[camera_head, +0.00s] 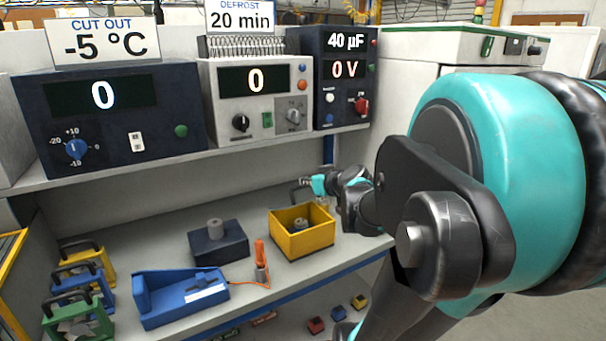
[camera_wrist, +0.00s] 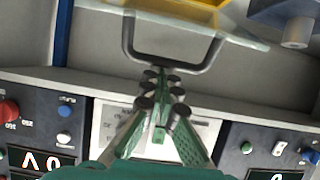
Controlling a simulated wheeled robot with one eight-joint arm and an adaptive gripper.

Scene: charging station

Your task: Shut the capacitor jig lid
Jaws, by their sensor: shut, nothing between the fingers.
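The yellow capacitor jig (camera_head: 302,240) is an open-topped box on the bench with a grey cylinder (camera_head: 300,224) inside. Its yellow edge shows at the top of the wrist view (camera_wrist: 190,14). A clear lid panel (camera_wrist: 250,38) with a dark U-shaped handle (camera_wrist: 208,57) shows beside it in the wrist view; the lid looks raised, its exact angle unclear. In the head view the handle (camera_head: 298,190) shows small behind the box. My gripper (camera_wrist: 161,72) is shut and empty, its fingertips at the handle's middle; I cannot tell whether they touch. It also shows in the head view (camera_head: 312,185).
A dark box with a grey cylinder (camera_head: 218,245) stands left of the jig. An orange-handled probe (camera_head: 260,255) and a blue holder (camera_head: 180,297) are in front. Instruments line the shelf (camera_head: 200,155) above. Carrying cases (camera_head: 80,290) stand at left.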

